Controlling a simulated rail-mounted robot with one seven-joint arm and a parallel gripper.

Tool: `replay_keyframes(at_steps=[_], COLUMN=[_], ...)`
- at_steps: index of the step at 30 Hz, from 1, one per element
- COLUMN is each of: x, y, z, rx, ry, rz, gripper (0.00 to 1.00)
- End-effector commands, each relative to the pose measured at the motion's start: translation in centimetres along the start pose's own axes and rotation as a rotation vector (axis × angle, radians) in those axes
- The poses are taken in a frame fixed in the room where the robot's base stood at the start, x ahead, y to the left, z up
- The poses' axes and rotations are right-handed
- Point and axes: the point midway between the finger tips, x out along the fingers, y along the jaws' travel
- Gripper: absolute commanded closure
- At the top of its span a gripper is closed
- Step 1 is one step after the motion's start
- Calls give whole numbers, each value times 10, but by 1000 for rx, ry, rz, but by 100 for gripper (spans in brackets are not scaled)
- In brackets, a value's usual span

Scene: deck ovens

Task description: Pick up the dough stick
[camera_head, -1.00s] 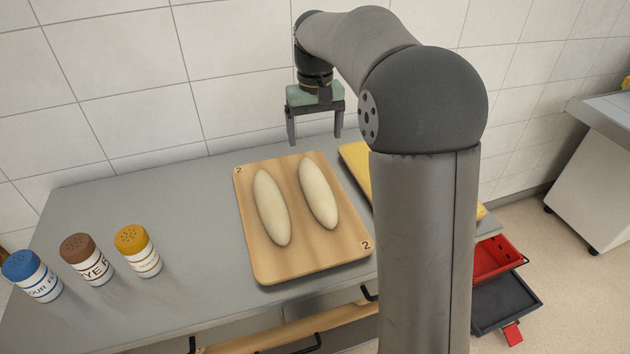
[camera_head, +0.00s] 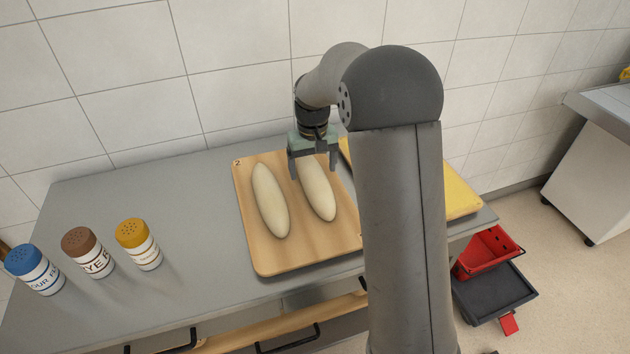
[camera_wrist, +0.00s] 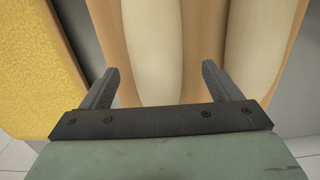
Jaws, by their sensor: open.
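Two pale, long dough sticks lie side by side on a wooden board (camera_head: 300,256) marked 2. The left dough stick (camera_head: 270,201) is in plain view. The right dough stick (camera_head: 319,194) has its far end hidden behind my gripper (camera_head: 313,177). My gripper is open and empty, pointing down over that far end. In the wrist view, one dough stick (camera_wrist: 153,50) lies between the two fingers of my gripper (camera_wrist: 159,78), and the other dough stick (camera_wrist: 252,42) is just outside the right finger. I cannot tell the exact height of the fingertips above the board.
A yellow board (camera_head: 447,203) lies to the right, partly behind my arm; its yellow surface (camera_wrist: 35,70) shows in the wrist view. Blue-, brown- and yellow-capped shakers (camera_head: 138,245) stand on the grey table (camera_head: 130,195) at left. The tiled wall is close behind.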

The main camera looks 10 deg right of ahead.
Motion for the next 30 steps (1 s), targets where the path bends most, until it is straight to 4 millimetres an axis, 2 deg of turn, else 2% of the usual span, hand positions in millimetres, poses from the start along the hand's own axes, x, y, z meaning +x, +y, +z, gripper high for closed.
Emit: replay_keyframes(at_steps=[6,15,16,22,30], x=[31,38,38,38,37], y=[4,4,4,4,4], z=[4,3,3,3,3], rx=[0,1,1,1,1], ry=[-4,0,0,0,1], rz=[0,0,0,0,0], gripper=[16,16,19,75,75])
